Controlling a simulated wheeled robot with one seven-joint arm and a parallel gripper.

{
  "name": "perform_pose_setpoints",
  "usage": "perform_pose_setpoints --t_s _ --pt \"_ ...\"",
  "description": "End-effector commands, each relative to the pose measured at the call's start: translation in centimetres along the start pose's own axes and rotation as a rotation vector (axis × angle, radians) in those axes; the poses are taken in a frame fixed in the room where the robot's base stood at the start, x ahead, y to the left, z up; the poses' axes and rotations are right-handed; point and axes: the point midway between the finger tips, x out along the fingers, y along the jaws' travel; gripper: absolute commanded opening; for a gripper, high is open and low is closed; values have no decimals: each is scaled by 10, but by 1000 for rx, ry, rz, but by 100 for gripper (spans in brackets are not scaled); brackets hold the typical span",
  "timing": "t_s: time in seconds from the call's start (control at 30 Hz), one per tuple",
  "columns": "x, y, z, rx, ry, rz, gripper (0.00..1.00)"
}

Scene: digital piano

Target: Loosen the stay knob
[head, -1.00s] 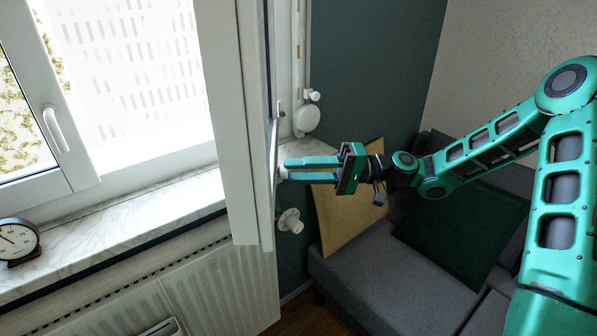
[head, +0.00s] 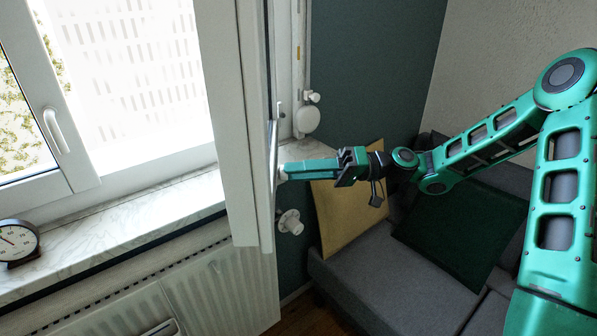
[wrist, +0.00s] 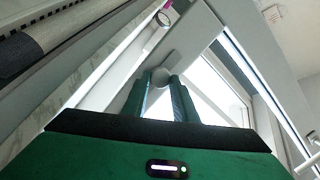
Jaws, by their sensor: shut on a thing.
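In the head view the fingers hide most of the knob. Whether its thread has loosened cannot be seen.
A marble sill (head: 130,222) with a round clock (head: 18,240) lies left, above a white radiator (head: 215,290). A radiator valve (head: 290,222) sticks out below my gripper. A grey sofa (head: 380,285) with a green cushion (head: 460,228) and a tan one (head: 345,205) stands right.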

Motion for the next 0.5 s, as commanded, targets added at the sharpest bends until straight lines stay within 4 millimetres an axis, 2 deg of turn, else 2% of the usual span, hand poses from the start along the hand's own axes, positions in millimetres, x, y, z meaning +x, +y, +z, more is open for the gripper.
perform_pose_setpoints --t_s 0.17,0.2,0.27,0.5 --pt "-1 5 3 9 -5 10 3" --pt "-1 5 3 10 -5 10 30" --pt "-1 4 3 9 -5 10 44" --pt "0 2 2 6 -3 6 44"
